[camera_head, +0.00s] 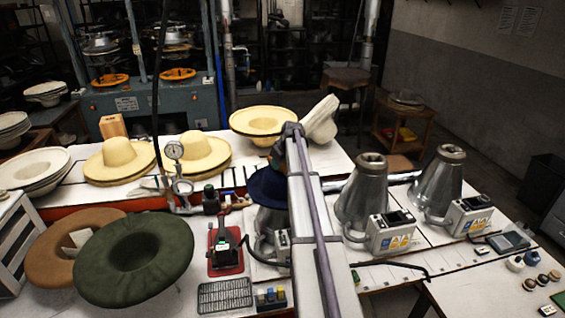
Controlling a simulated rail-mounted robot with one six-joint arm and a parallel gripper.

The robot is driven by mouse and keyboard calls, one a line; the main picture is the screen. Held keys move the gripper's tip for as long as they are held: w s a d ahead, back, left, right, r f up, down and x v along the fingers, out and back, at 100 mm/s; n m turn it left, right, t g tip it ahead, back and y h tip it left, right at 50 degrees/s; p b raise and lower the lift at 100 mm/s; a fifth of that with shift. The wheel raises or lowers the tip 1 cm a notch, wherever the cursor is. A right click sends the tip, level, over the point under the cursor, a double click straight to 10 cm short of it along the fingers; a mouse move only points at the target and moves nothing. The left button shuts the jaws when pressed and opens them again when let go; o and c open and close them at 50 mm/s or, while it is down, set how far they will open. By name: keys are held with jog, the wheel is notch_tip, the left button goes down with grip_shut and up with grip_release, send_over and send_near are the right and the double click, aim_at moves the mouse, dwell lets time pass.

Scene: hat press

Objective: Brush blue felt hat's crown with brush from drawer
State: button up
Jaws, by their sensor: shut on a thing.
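The blue felt hat (267,187) sits on a metal cone stand (268,222) near the middle of the bench. My arm link crosses in front of it and hides its right part. My gripper is hidden behind that link, so its jaws do not show. A small dark part (277,156) shows just above the hat, beside the arm, too small and covered to name. I cannot make out the brush or an open drawer.
Two bare metal cones (362,198) (440,184) with control boxes stand right of my arm. Cream hats (205,151) lie at the back left. A green hat (134,258) and a brown hat (50,243) lie at the front left. A red-based device (225,248) stands left of the blue hat.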

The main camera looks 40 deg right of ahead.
jog(key=shift+d, duration=0.1)
jog(key=shift+d, duration=1.95)
jog(key=shift+a, duration=0.1)
jog(key=shift+a, duration=1.95)
jog(key=shift+d, duration=2.05)
